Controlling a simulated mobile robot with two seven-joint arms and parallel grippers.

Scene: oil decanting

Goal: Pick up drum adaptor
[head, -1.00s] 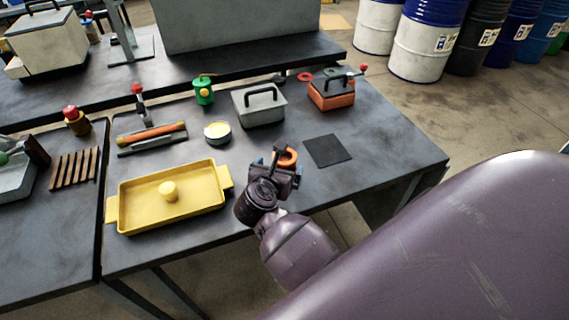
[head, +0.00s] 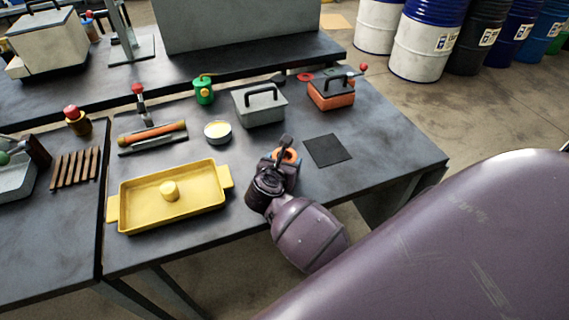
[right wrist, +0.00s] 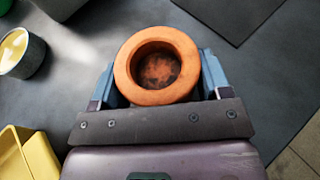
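The drum adaptor appears to be the orange ring (head: 287,154) on the dark table, partly hidden by my right gripper in the head view. In the right wrist view the ring (right wrist: 156,72) is round, with a wide dark hole facing the camera. My right gripper (head: 279,163) is down at the ring. Its two blue fingers stand apart, one on each side of the ring and very close to it. Whether they touch it is hard to see. My left gripper is not in view.
A yellow tray (head: 135,217) lies left of the gripper. A round tin (head: 217,134), a grey lidded box (head: 262,116) and an orange box (head: 331,99) stand behind. A dark square mat (head: 327,151) lies to the right, with bare table around it.

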